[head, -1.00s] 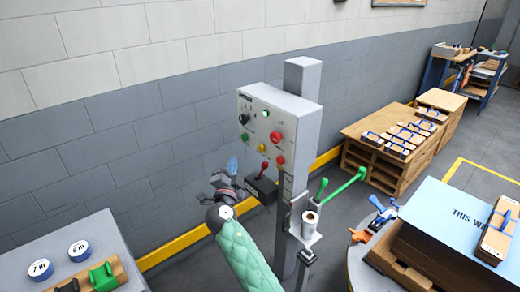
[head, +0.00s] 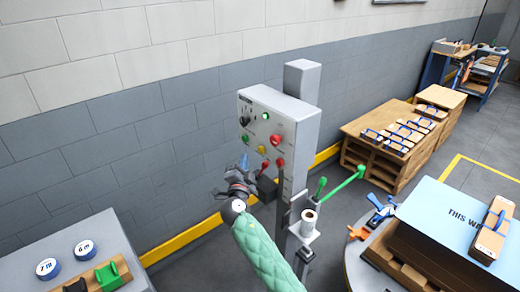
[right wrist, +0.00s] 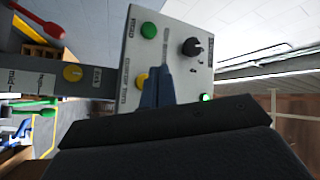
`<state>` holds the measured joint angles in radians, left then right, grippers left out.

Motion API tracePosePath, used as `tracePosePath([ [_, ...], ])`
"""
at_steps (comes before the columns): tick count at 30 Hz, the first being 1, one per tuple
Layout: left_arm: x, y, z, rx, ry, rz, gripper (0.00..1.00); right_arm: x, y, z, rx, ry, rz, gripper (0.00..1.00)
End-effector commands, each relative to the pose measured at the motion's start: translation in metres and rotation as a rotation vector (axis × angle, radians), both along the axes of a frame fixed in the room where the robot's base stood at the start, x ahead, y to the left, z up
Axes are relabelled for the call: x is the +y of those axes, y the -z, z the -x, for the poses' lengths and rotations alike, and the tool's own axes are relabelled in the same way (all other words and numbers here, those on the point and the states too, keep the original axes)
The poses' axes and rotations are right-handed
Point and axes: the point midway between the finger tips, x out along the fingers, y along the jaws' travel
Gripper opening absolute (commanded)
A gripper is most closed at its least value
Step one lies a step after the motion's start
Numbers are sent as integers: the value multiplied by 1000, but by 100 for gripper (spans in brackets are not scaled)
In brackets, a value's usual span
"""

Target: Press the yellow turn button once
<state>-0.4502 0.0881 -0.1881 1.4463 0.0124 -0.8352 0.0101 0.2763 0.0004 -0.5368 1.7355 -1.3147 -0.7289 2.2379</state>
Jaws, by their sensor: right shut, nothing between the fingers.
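The yellow turn button (head: 262,149) is on the lower part of the grey control panel (head: 300,112). It also shows in the right wrist view (right wrist: 140,80), partly covered by my blue fingers, beside a label that seems to read "quarter turn". My right gripper (head: 244,162) is shut and empty, its blue fingertips just below and left of the button in the head view. In the right wrist view the fingers (right wrist: 157,87) point at the panel close to the button. I cannot tell whether they touch it. My left gripper is out of view.
Near the yellow button are a green button (head: 246,137), a red button (head: 276,140) and a black knob (head: 244,120). Another yellow knob (right wrist: 72,72) is on a grey part in the wrist view. A long green lever (head: 345,182) sticks out right of the post.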

Motion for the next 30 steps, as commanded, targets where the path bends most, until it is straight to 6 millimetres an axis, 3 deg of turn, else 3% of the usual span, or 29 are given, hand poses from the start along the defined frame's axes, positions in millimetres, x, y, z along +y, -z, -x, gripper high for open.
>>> tracePosePath([
  [7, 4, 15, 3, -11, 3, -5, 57, -9, 0, -7, -1, 1, -1, 0],
  [21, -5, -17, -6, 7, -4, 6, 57, -25, 1, -19, 1, 1, 0, 0],
  [30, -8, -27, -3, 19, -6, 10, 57, -30, 0, -22, 0, 0, -1, 0],
])
